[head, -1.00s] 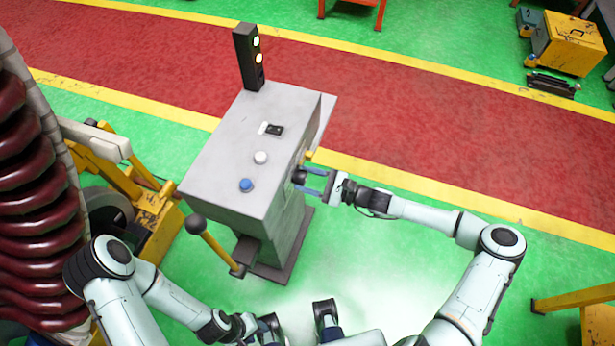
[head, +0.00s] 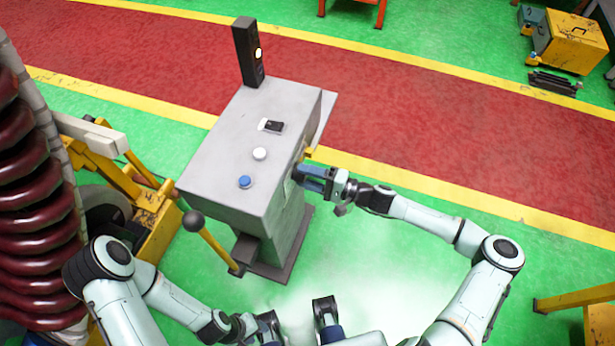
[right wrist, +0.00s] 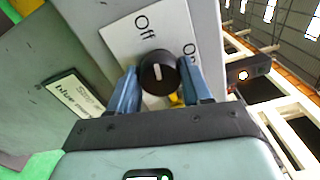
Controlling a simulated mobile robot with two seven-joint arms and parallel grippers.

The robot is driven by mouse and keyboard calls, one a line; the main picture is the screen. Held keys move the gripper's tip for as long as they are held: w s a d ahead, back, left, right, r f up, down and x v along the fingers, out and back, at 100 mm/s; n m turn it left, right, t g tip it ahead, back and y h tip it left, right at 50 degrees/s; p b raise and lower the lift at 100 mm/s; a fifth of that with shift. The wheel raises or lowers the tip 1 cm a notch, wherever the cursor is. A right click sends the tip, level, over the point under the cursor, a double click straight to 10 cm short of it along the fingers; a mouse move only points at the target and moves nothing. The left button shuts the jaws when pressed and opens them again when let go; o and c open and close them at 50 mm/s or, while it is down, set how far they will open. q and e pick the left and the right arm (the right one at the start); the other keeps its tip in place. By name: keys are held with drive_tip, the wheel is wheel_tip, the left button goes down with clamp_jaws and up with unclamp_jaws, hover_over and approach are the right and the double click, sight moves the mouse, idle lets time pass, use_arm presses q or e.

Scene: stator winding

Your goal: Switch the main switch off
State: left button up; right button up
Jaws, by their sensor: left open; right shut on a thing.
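The main switch is a round black knob (right wrist: 157,76) with a white mark, on a white plate (right wrist: 128,42) reading "Off" and "On". The mark points up, close to the "Off" lettering. My right gripper (head: 305,178) is at the right side of the grey cabinet (head: 250,150), its blue fingers shut on the knob, one on each side in the right wrist view. In the head view the gripper hides the knob. My left gripper (head: 298,322) is open and empty at the bottom, away from the cabinet.
A dark signal tower (head: 247,52) on the cabinet shows one lit yellowish lamp. White (head: 260,153) and blue (head: 245,182) buttons sit on the cabinet top. A lever (head: 207,235) stands at its front. The dark red coils (head: 35,210) are at left.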

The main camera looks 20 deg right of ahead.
drive_tip(key=shift+n+b, duration=0.4)
drive_tip(key=shift+n, duration=0.7)
drive_tip(key=o, duration=1.1)
drive_tip(key=shift+c, duration=0.2)
drive_tip(key=v, duration=1.3)
drive_tip(key=shift+s+d, duration=0.2)
